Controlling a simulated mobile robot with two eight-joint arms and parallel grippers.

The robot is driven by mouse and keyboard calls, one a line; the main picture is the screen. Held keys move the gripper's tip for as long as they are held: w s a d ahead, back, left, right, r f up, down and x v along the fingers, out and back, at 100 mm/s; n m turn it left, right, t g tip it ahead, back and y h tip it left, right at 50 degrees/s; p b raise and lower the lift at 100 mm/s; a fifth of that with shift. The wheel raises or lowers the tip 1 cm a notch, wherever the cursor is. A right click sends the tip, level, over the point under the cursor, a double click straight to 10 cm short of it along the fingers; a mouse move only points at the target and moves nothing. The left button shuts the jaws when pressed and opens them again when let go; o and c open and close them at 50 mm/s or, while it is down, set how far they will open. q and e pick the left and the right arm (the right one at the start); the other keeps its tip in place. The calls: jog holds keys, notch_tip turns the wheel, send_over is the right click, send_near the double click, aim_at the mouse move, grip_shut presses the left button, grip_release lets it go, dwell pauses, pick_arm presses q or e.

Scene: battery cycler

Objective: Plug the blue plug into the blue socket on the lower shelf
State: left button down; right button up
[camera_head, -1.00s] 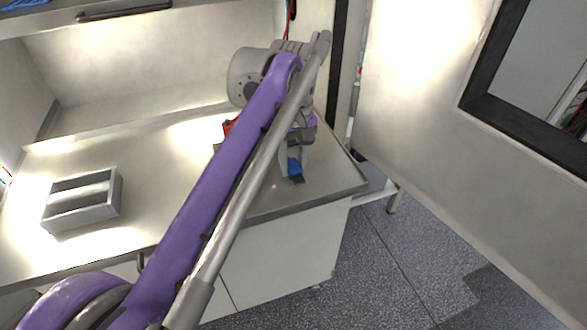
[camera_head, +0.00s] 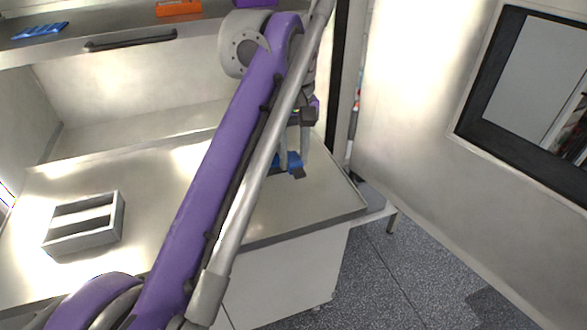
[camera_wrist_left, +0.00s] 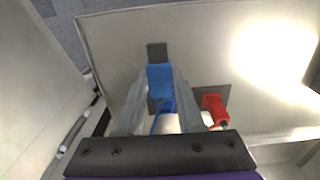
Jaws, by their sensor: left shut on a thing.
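My left gripper (camera_head: 297,168) is shut on the blue plug (camera_head: 291,160) above the right part of the metal worktop. In the left wrist view the blue plug (camera_wrist_left: 160,78) sits between the fingertips of the left gripper (camera_wrist_left: 155,88), with a dark flat piece at its far end. A smaller blue part (camera_wrist_left: 167,105) shows behind it; I cannot tell whether it is a cable or part of the plug. I cannot make out the blue socket for certain. A flat blue piece (camera_head: 40,30) lies on the upper shelf at left. My right gripper is not in view.
A red plug (camera_wrist_left: 214,107) stands by a dark plate, right of my gripper in the wrist view. A grey open box (camera_head: 85,240) stands on the worktop (camera_head: 150,175) at left. An orange piece (camera_head: 178,7) is on the upper shelf (camera_head: 130,25). A windowed door (camera_head: 420,150) stands at right.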

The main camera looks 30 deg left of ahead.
aim_at(294, 159)
pick_arm(q)
jog(key=shift+r, duration=0.35)
jog(key=shift+m, duration=0.7)
jog(key=m, duration=0.5)
jog(key=shift+f+m, duration=0.4)
jog(key=m, duration=0.4)
jog(key=shift+w+f+p, duration=0.1)
jog(key=shift+f+p, duration=0.25)
jog(key=shift+p, duration=0.05)
jog(key=m, duration=0.4)
jog(key=shift+f+m, duration=0.3)
jog(key=shift+f, duration=0.05)
jog(key=m, duration=0.3)
jog(key=f+m, duration=0.1)
jog(key=m, duration=0.6)
jog(key=shift+f+p, duration=0.35)
jog(key=m, duration=0.4)
jog(key=shift+f, duration=0.4)
jog(key=shift+f+b, duration=1.75)
jog(key=shift+f, duration=0.6)
jog(key=shift+c, duration=2.2)
grip_release()
